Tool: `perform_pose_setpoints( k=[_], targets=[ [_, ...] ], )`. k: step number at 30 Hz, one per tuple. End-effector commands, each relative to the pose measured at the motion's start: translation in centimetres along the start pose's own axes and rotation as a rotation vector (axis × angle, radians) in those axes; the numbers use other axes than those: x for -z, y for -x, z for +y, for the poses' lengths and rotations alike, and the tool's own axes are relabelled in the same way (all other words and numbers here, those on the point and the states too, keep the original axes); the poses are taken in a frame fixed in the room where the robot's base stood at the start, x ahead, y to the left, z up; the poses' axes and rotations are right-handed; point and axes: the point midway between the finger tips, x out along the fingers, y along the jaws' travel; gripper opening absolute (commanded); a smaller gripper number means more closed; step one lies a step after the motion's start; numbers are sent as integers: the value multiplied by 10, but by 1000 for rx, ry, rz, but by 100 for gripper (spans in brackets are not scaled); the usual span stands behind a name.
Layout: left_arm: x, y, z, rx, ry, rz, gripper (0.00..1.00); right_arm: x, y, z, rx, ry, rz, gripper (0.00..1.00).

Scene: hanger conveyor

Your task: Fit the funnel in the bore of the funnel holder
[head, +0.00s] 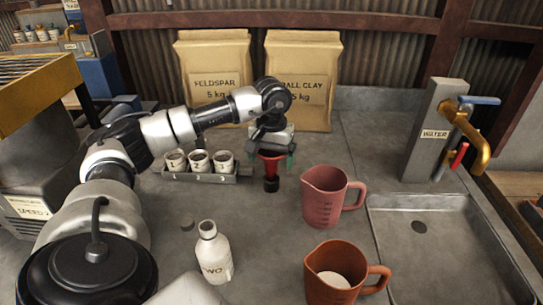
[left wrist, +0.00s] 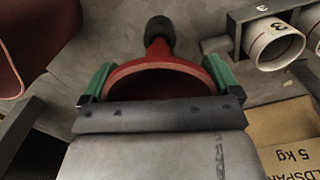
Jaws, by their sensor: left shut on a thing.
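The red funnel (head: 271,166) is between the fingers of my left gripper (head: 273,158), mouth up and stem down, over the grey bench. In the left wrist view the funnel (left wrist: 158,68) sits between the green fingertips of the gripper (left wrist: 158,80), which is shut on it. A dark cylinder (head: 271,184) is at the lower end of the stem; it also shows in the left wrist view (left wrist: 160,30). I cannot tell whether it is the funnel holder or the funnel's own tip. No bore shows clearly. My right gripper is not in view.
A rack (head: 245,171) with three numbered cups stands left of the funnel. A pink jug (head: 323,200) is close on its right. An orange jug (head: 318,285) and a white bottle (head: 214,255) stand nearer. Two bags (head: 305,65) stand behind; a sink (head: 440,265) is at right.

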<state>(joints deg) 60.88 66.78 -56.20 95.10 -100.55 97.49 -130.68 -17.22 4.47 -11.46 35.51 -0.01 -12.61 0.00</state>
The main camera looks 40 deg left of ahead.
Motion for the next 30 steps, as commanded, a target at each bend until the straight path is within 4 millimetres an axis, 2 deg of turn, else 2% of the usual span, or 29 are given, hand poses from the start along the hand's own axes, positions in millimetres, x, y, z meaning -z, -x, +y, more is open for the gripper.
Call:
perform_pose_setpoints(
  k=[30],
  targets=[
    [0,-14,0,0,0,0,70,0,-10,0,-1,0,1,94]
  ],
)
